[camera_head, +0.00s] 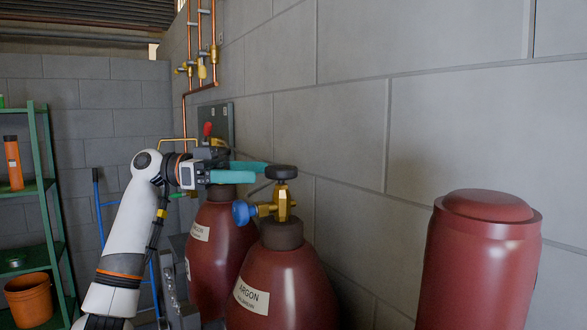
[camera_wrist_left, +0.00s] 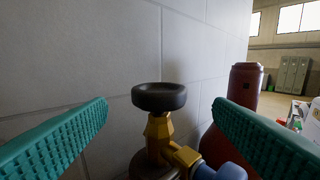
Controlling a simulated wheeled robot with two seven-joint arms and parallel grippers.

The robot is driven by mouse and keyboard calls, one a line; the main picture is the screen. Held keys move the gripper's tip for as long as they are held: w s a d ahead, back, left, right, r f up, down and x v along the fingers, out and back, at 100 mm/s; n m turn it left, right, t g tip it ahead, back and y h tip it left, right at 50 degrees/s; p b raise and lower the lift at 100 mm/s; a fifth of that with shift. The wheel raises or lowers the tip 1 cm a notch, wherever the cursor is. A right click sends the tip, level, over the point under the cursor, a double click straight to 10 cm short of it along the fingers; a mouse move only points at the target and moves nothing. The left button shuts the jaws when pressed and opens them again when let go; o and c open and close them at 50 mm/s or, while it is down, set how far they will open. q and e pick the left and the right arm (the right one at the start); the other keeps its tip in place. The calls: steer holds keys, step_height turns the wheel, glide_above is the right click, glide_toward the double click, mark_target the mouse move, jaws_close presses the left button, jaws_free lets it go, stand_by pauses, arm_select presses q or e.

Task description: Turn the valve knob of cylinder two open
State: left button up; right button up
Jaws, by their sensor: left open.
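A dark red cylinder (camera_head: 283,285) labelled ARGON stands by the wall, with a brass valve (camera_head: 282,203), a blue fitting (camera_head: 243,212) and a round black valve knob (camera_head: 282,172) on top. I cannot read a number on it. My left gripper (camera_head: 262,173) is open, its teal fingers pointing at this knob from the left at about its height. In the left wrist view the black knob (camera_wrist_left: 158,97) sits centred in the gap between the spread fingers (camera_wrist_left: 160,106), apart from both. The brass valve (camera_wrist_left: 157,135) shows below it. My right gripper is out of view.
Another dark red cylinder (camera_head: 212,250) stands behind, its top partly hidden by my left arm. A capped red cylinder (camera_head: 483,260) stands at the right. The block wall (camera_head: 350,130) runs close behind.

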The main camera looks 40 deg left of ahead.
mark_target(287, 167)
arm_select(q)
steer(key=p+x, duration=0.2)
steer(key=x, duration=0.5)
steer(key=shift+w+d+r+p, duration=0.1)
steer(key=shift+w+d+p, duration=0.1)
steer(key=shift+p, duration=0.1)
steer(key=shift+w+d, duration=0.25)
steer(key=shift+d, duration=0.1)
